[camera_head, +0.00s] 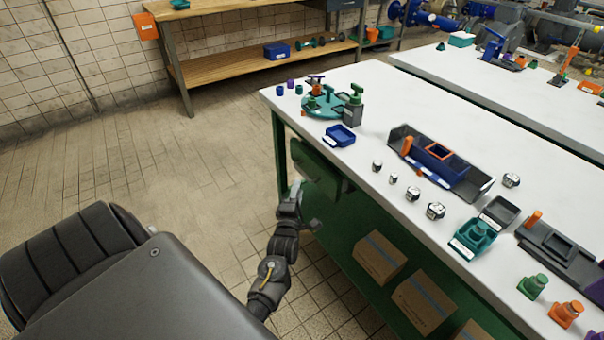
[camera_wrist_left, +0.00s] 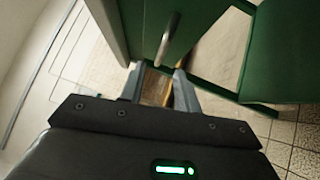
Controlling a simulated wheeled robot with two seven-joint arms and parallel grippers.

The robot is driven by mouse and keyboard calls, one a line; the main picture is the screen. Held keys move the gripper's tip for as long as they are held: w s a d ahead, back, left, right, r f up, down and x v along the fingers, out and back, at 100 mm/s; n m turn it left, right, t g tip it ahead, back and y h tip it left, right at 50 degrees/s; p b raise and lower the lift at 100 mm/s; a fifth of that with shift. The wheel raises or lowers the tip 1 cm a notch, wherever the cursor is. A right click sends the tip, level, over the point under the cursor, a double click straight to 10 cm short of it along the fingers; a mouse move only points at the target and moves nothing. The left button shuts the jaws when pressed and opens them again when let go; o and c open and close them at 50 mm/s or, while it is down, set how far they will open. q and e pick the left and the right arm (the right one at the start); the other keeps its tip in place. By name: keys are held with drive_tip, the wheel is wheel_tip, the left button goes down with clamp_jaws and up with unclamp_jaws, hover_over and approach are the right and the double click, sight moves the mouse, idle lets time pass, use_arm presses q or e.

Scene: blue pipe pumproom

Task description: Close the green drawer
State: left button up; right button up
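The green drawer (camera_head: 316,168) sits under the near left end of the white-topped green workbench, with its front standing out from the bench frame. In the left wrist view, a green panel with a metal bar handle (camera_wrist_left: 168,38) shows ahead of the fingers. My left gripper (camera_head: 302,204) is low in front of the drawer. In the left wrist view its two fingers (camera_wrist_left: 160,80) are apart with nothing held between them, and the handle lies just beyond the tips. I cannot tell whether a finger touches the panel. My right gripper is not in view.
The bench top (camera_head: 365,95) carries a teal round stand (camera_head: 325,106), a blue tray (camera_head: 340,136), a dark tool tray (camera_head: 470,184) and several small parts. Cardboard boxes (camera_head: 379,257) stand under the bench. The tiled floor (camera_head: 150,180) left of the bench is clear.

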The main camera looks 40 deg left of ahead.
sight(302, 172)
use_arm(q)
drive_tip(key=x, duration=0.8)
drive_tip(key=shift+f, duration=0.15)
clamp_jaws()
